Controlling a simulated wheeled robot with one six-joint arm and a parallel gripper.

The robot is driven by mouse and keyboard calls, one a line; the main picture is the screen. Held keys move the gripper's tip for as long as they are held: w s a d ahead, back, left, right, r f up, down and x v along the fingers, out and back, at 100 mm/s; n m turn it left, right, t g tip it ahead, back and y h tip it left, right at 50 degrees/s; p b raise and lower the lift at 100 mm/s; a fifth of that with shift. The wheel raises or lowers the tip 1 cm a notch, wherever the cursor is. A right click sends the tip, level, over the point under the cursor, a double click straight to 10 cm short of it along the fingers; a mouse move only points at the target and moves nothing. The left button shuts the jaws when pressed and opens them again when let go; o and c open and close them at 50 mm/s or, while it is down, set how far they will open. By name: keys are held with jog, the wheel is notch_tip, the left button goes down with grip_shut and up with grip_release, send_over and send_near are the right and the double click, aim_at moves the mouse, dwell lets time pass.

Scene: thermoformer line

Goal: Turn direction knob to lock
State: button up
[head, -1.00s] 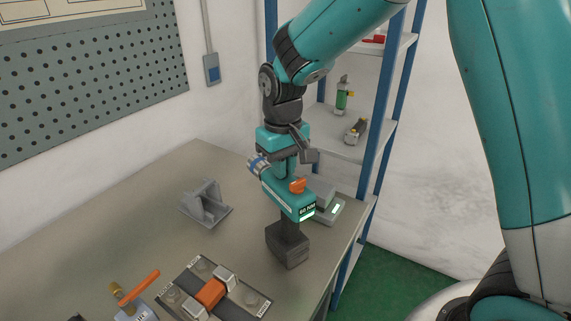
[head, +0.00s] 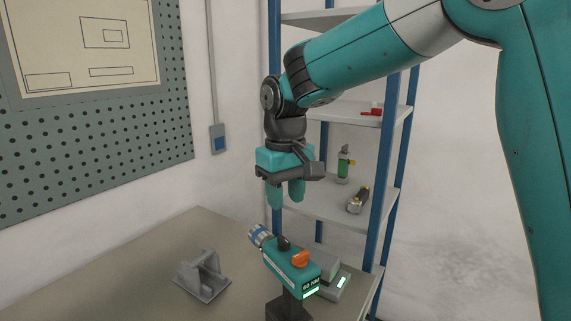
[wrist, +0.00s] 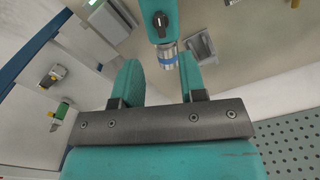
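A teal power tool (head: 285,268) stands on the bench on its dark base. On its top is a small black knob (head: 284,243), with an orange part (head: 300,259) closer to the lit display end. A silver and blue collar (head: 261,236) is at the other end. In the wrist view the black knob (wrist: 160,21) shows a raised grip and a pale mark; I cannot read its setting. My gripper (head: 286,196) points down above the tool, apart from it. In the wrist view its two fingers (wrist: 160,78) are spread with nothing between them.
A grey bracket (head: 202,275) stands on the bench left of the tool. A grey block with a lit display (head: 336,283) sits behind it. A blue-post shelf (head: 376,200) with a green bottle (head: 343,163) stands at the back right. The bench is clear at left.

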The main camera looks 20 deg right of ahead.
notch_tip(320, 180, up, 8)
jog(key=shift+f, duration=0.15)
dwell(0.4)
jog(key=s+a+f+n+y, duration=0.2)
jog(key=s+f, duration=0.3)
jog(key=s, duration=0.7)
jog(key=s+a+f+n+y, duration=0.2)
jog(key=s+f, duration=0.3)
jog(key=s, duration=0.7)
jog(key=shift+a+f+b, duration=0.15)
jog(key=shift+f+b, duration=0.05)
jog(key=shift+b, duration=0.15)
